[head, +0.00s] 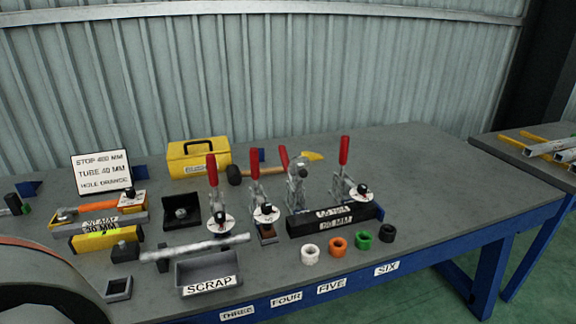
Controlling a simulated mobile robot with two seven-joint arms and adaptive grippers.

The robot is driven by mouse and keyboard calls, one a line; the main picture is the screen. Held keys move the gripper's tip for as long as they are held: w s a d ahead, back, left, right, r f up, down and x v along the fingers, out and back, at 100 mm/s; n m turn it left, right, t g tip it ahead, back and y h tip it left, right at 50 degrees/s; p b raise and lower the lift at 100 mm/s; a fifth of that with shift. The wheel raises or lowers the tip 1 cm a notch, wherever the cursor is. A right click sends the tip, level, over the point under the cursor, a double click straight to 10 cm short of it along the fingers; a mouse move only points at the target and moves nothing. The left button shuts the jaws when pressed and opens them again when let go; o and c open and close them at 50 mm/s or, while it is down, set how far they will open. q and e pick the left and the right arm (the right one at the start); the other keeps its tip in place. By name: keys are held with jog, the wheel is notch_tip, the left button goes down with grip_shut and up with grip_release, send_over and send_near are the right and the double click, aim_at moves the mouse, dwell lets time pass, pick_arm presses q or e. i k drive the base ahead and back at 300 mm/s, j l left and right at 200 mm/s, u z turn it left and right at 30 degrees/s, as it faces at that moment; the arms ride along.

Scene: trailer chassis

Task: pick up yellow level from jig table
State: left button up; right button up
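A yellow bar (88,240) that looks like the level lies near the left end of the grey jig table (430,185). A bright yellow-green patch with dark lettering shows on its top. It lies in front of a grey labelled bar (75,225) and close to a small dark block (124,251) at its front right. Neither of my grippers is in view.
A yellow toolbox (198,160), red-handled clamps (343,165), a grey SCRAP tray (209,272) and several coloured rings (337,243) stand on the table. A large round thing (40,280) blocks the lower left. The table's right side is clear.

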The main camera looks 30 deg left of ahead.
aim_at(97, 240)
jog(key=u, duration=2.2)
jog(key=z, duration=0.4)
jog(key=j+z, duration=0.15)
jog(key=z, duration=0.6)
jog(key=k+j+z, duration=0.1)
jog(key=j+z, duration=0.15)
jog(key=k+j+z, duration=0.1)
jog(key=j+z, duration=0.2)
jog(key=k+j+z, duration=0.25)
jog(key=i+j, duration=0.05)
